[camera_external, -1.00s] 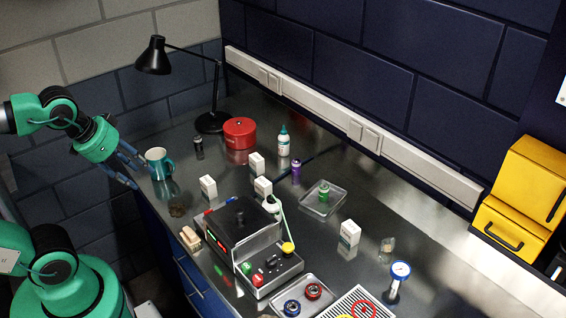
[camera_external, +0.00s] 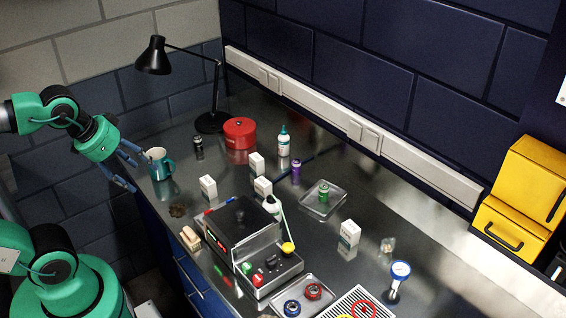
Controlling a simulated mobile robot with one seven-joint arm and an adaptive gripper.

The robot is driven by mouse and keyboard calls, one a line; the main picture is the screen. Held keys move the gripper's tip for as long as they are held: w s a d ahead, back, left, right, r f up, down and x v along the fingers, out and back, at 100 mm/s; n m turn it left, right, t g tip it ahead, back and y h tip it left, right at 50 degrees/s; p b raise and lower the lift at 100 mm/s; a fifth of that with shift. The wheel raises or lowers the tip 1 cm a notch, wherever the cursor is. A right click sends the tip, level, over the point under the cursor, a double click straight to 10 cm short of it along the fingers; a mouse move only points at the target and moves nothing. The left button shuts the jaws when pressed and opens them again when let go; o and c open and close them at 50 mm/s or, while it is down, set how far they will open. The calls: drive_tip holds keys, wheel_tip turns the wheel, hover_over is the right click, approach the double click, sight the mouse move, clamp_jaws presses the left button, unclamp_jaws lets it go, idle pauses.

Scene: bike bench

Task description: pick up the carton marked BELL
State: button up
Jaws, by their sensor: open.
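Several small white cartons stand upright on the metal bench. One carton (camera_external: 208,187) is at the left, another (camera_external: 257,163) is farther back, a third (camera_external: 263,187) is just behind the black-topped device, and one more (camera_external: 349,234) is to the right. The print on them is too small to read, so I cannot tell which is marked BELL. My gripper (camera_external: 133,170) is open and empty at the left edge of the bench, beside the teal mug and apart from every carton.
The teal mug (camera_external: 158,163) stands close to the fingers. A black device (camera_external: 238,222) with coloured buttons fills the middle front. A red tin (camera_external: 239,132), a lamp (camera_external: 211,122), small bottles and a clear tray (camera_external: 322,203) stand behind. Yellow boxes (camera_external: 515,225) are at the right.

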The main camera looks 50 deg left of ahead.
drive_tip(key=w+r+m+p, duration=0.2)
drive_tip(key=w+m+p, duration=0.3)
drive_tip(key=w+m, duration=0.35)
drive_tip(key=m+g+p, duration=0.1)
drive_tip(key=m+p, duration=1.3)
drive_tip(key=m, duration=1.3)
hover_over(262, 183)
drive_tip(key=s, duration=0.5)
wheel_tip(262, 183, down, 12)
drive_tip(key=r, duration=0.1)
drive_tip(key=shift+w+d+f+n, duration=0.2)
drive_tip(key=shift+f+n, duration=0.05)
drive_tip(key=shift+f, duration=0.1)
drive_tip(key=shift+b+x, duration=1.05)
drive_tip(key=shift+x, duration=3.2)
drive_tip(key=shift+a, duration=0.15)
